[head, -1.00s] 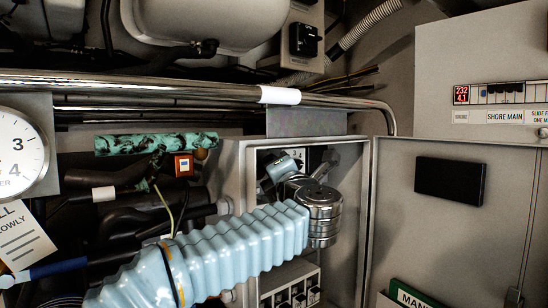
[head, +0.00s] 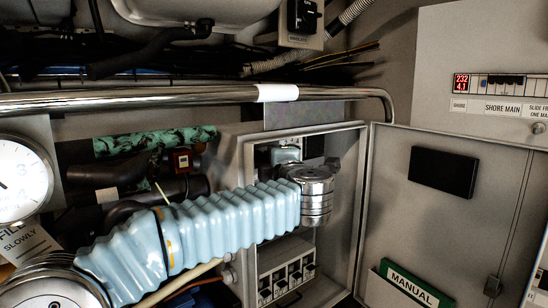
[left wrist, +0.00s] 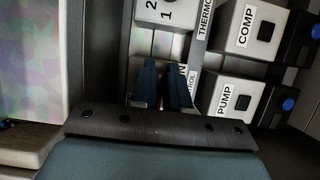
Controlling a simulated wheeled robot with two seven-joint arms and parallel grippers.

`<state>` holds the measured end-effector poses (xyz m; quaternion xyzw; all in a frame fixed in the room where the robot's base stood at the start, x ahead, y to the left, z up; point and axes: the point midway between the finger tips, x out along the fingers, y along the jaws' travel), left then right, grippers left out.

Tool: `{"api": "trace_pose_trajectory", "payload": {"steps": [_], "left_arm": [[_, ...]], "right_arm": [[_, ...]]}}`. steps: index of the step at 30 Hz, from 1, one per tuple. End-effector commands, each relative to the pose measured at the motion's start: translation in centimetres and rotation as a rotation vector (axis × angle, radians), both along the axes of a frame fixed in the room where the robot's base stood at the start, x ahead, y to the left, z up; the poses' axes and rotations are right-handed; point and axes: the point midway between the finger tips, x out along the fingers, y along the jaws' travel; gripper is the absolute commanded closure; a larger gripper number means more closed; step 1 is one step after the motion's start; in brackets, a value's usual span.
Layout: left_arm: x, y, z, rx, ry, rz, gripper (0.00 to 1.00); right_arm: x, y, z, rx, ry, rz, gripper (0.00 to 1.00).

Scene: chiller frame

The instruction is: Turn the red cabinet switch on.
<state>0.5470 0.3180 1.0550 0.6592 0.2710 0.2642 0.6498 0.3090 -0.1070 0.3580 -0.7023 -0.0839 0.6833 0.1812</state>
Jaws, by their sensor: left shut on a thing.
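The open grey cabinet (head: 352,185) stands in the middle of the head view. My left arm reaches into it from the left, its blue sleeve ending at a metal wrist; the fingertips are hidden there. In the left wrist view, the dark fingers of my left gripper (left wrist: 162,68) point at the cabinet panel, close together and shut on a small part. A partly covered white label (left wrist: 190,80) reading "N" and "ROL" lies beside them. The red switch is almost wholly hidden by the fingers; its position cannot be read. My right gripper is not in view.
White modules marked COMP (left wrist: 248,27) and PUMP (left wrist: 236,101) stand to the right of the fingers. A module marked 1 and 2 (left wrist: 166,12) is above. The open cabinet door (head: 455,225) is at right. A metal rail (head: 200,96) runs above the arm.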

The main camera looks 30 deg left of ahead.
Motion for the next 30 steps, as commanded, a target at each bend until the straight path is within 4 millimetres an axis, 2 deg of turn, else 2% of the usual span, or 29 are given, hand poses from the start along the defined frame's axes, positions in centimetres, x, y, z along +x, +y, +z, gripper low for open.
{"api": "trace_pose_trajectory", "payload": {"steps": [1, 10, 11, 15, 16, 25, 30], "left_arm": [[-0.3, 0.9, -0.2, -0.003, 0.006, 0.026, 1.0], [-0.3, 1.0, -0.2, -0.003, 0.005, 0.027, 1.0], [-0.3, 1.0, -0.2, -0.003, 0.005, 0.027, 0.84], [-0.3, 1.0, -0.1, -0.002, 0.003, 0.027, 0.62], [-0.3, 1.0, -0.1, -0.002, 0.003, 0.027, 0.6], [-0.5, 0.2, -0.1, -0.001, 0.001, 0.015, 0.6], [-2.4, -1.8, -0.1, -0.002, -0.001, 0.012, 0.6]], "right_arm": [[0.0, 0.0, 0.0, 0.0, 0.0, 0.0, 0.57], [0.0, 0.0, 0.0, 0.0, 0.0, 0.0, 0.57], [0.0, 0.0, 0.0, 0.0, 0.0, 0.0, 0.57], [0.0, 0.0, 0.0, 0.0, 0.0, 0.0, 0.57], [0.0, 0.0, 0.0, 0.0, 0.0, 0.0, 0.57], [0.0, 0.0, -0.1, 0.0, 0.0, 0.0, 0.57], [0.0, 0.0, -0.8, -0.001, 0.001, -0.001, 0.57]]}}
